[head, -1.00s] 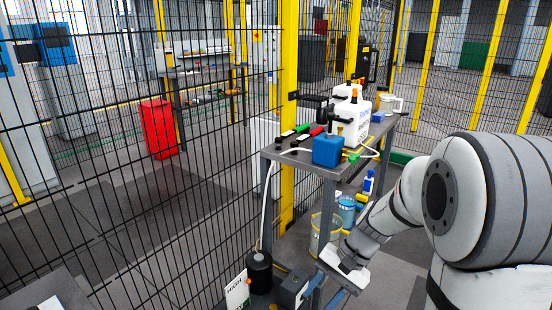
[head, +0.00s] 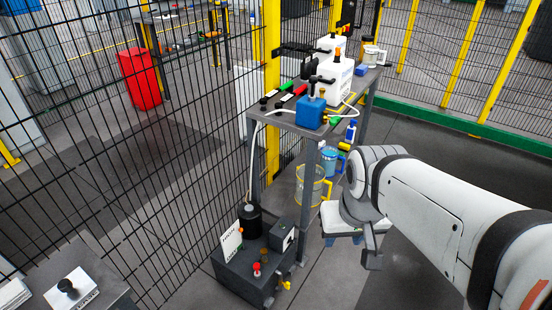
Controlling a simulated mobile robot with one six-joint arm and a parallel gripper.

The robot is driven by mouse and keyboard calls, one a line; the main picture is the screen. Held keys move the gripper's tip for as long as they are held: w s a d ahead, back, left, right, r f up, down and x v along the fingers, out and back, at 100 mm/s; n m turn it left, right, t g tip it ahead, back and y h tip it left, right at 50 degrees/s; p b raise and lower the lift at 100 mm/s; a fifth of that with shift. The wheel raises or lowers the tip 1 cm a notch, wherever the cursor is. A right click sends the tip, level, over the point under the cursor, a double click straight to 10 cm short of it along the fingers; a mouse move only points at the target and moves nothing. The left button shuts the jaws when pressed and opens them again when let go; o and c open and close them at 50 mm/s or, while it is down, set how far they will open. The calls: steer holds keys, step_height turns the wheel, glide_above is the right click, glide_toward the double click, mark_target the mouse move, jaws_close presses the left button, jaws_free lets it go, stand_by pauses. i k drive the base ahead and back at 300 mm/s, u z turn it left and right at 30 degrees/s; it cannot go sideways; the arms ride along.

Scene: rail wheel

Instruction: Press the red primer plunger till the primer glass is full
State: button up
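A small red knob (head: 256,268), which looks like the primer plunger, stands upright on the dark pump unit (head: 236,272) on the floor at the lower centre. A small brown-amber piece (head: 264,254) sits just behind it; I cannot tell whether this is the primer glass or how full it is. A black cylinder (head: 249,219) with a white hose stands at the unit's back. My gripper (head: 343,240) is right of the unit, clear of the red knob. Its two bluish fingers appear apart with nothing between them; they are partly hidden by the wrist.
A grey bench (head: 310,131) stands behind the unit, carrying a blue can (head: 310,112) and white canisters (head: 334,81). A yellow-handled clear jug (head: 310,186) and a blue jug (head: 329,160) are beneath it. Mesh fence (head: 150,190) closes the left.

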mark_target(256, 267)
steer(key=u, duration=0.25)
steer(key=k, duration=1.25)
steer(key=z, duration=0.25)
